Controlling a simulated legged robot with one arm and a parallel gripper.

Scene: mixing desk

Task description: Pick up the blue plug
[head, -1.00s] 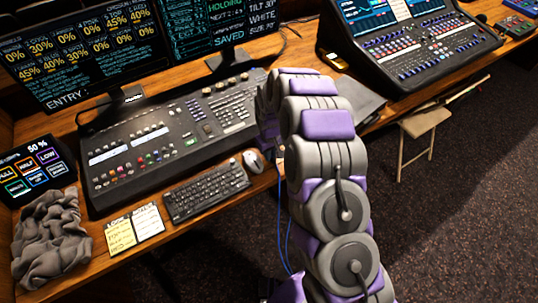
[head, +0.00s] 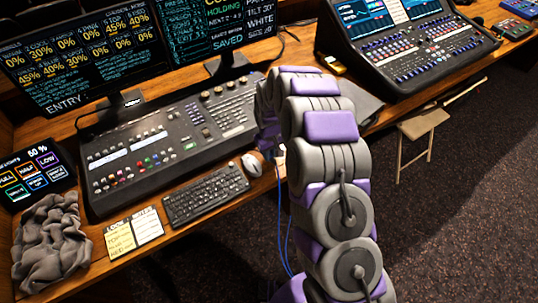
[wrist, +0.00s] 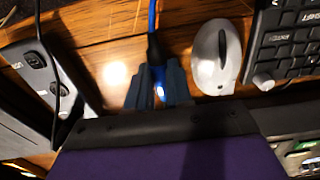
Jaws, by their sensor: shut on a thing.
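In the wrist view, my gripper (wrist: 157,80) has its dark fingers closed around the blue plug (wrist: 160,92). The plug shows as a small bright blue and white patch between the fingers, which hide most of its body. Its blue cable (wrist: 152,22) runs away from the fingers to the top edge of the picture. In the head view, the blue cable (head: 288,235) hangs down in front of the desk edge.
A white mouse (wrist: 217,56) lies right of the gripper, beside a black keyboard (wrist: 285,45). The wooden desk (wrist: 105,45) is bare between. A lighting console (head: 160,150) stands behind the keyboard.

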